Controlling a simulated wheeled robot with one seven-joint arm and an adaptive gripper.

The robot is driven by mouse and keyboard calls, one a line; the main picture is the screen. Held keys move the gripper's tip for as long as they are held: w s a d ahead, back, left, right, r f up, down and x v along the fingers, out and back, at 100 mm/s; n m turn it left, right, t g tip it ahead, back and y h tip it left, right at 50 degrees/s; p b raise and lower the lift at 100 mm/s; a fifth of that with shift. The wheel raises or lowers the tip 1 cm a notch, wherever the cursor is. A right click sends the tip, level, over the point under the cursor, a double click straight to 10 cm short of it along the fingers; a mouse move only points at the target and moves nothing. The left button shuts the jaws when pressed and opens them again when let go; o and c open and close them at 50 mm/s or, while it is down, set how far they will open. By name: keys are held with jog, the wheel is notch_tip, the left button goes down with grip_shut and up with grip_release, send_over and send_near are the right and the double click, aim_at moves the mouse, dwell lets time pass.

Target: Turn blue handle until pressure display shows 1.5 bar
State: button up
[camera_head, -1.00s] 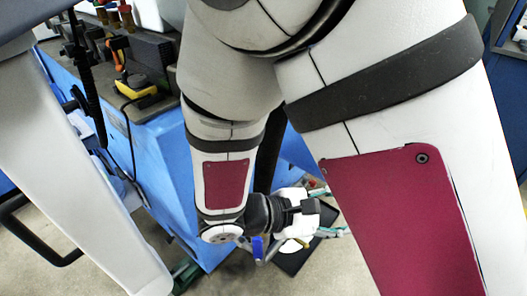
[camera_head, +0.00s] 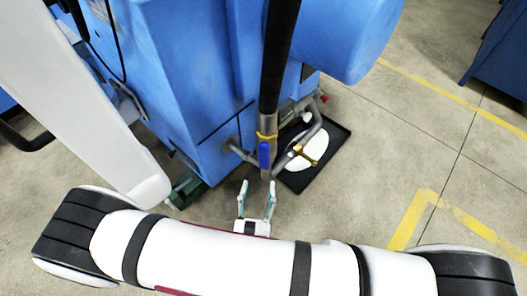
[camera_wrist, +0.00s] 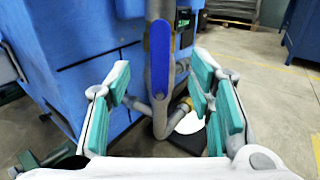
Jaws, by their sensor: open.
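The blue handle (camera_head: 264,155) sits upright on a valve at the lower end of a thick black hose beside the blue machine. In the wrist view the blue handle (camera_wrist: 161,55) stands upright, ahead of and above the gap between my fingers. My gripper (camera_head: 257,186) is open and empty, just in front of and below the handle in the head view. Its teal finger pads (camera_wrist: 160,105) show on both sides in the wrist view, apart from the handle.
The blue machine (camera_head: 180,75) fills the upper left, with grey pipes (camera_head: 310,130) at its base. A black tray (camera_head: 330,150) with a white disc (camera_head: 306,154) lies on the floor behind the valve. Open floor (camera_head: 430,120) lies to the right.

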aim_at(264, 152)
jog(key=w+b, duration=0.1)
jog(key=w, duration=0.3)
jog(key=w+b, duration=0.1)
jog(key=w, duration=0.4)
jog(key=w+b, duration=0.1)
jog(key=w, duration=0.3)
jog(key=shift+w+d+b, duration=0.3)
jog(key=shift+w+d, duration=0.05)
jog(key=shift+d, duration=0.05)
grip_shut()
